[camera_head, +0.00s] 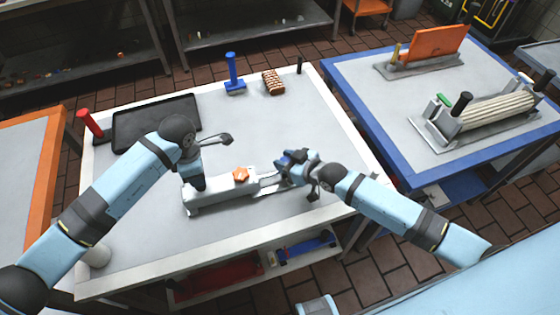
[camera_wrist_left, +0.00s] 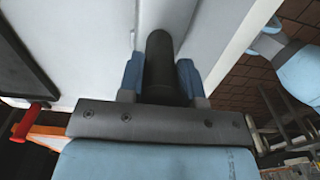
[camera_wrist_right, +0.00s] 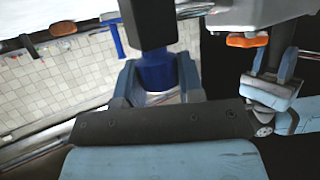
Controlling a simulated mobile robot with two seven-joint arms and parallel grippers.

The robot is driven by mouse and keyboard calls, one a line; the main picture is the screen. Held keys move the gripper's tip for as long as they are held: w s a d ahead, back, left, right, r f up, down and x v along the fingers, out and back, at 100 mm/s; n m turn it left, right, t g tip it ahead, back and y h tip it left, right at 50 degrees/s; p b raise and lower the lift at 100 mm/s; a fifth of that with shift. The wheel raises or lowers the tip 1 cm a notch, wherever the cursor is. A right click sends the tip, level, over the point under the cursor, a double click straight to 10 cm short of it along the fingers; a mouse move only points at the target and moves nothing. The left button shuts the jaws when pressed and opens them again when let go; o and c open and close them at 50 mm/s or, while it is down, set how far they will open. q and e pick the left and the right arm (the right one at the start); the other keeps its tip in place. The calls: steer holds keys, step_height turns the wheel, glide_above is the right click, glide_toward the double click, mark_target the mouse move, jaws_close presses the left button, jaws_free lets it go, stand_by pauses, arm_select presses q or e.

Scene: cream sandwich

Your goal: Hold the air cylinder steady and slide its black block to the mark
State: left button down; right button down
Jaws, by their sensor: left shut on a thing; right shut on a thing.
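The air cylinder is a long light-grey body (camera_head: 222,191) with an orange star knob (camera_head: 240,174) and a narrower rail (camera_head: 271,184) at its right end, lying near the table's front. My left gripper (camera_head: 198,182) is at its left end, shut on an upright black post, seen between the fingers in the left wrist view (camera_wrist_left: 160,60). My right gripper (camera_head: 290,161) is over the rail end. In the right wrist view, its fingers are shut on a dark blue round piece (camera_wrist_right: 157,72) joined to a black block (camera_wrist_right: 148,22). The right arm hides much of the rail. I cannot make out the mark.
The white table (camera_head: 150,238) carries a black tray (camera_head: 157,122), a red-handled tool (camera_head: 91,124), a blue upright handle (camera_head: 233,72) and a brown ribbed block (camera_head: 273,82). A blue-edged table (camera_head: 345,80) stands to the right. The table's back middle is clear.

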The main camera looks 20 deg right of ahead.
steer(key=c, duration=0.7)
jaws_free()
steer(key=shift+c, duration=0.2)
steer(key=v, duration=1.2)
steer(key=shift+o, duration=0.2)
